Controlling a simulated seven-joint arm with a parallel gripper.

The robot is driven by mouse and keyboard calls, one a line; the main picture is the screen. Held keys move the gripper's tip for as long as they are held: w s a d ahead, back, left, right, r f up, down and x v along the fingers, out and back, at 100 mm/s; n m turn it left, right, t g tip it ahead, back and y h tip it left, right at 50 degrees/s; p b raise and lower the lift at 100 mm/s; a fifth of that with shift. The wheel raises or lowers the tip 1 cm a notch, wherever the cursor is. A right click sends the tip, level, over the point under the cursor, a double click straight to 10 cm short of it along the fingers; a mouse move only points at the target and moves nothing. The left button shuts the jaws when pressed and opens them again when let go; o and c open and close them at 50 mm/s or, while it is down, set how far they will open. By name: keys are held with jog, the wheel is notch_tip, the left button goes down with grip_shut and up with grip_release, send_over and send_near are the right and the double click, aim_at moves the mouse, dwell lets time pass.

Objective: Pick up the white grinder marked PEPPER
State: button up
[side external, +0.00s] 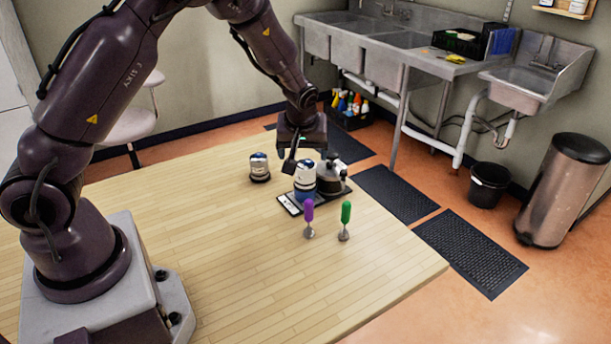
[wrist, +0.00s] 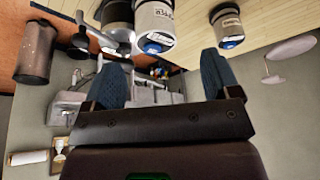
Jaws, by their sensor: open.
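Two white grinders with blue tops stand near my gripper. One grinder (side external: 305,182) is upright at the dark tray; it also shows in the wrist view (wrist: 155,22). The other grinder (side external: 260,170) stands alone on the table to its left; in the wrist view it is at upper right (wrist: 229,26). The labels are too small or blurred to tell which is marked PEPPER. My gripper (side external: 307,156) is open, with its fingers pointing down close above the tray grinder. In the wrist view the spread fingers (wrist: 163,68) hold nothing, and the tray grinder shows beyond the gap.
A metallic pot-like item (side external: 331,178) stands right beside the tray grinder. The dark tray (side external: 289,204) lies under them. A purple-handled tool (side external: 308,214) and a green-handled tool (side external: 345,217) stand in front. The wooden table (side external: 210,230) is clear to the left and front.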

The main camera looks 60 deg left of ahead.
aim_at(306, 165)
jog(key=x, duration=0.7)
jog(key=shift+w+d+f, duration=0.15)
jog(key=shift+d+f, duration=0.05)
jog(key=shift+d, duration=0.05)
jog(key=shift+r, duration=0.1)
jog(key=c, duration=1.3)
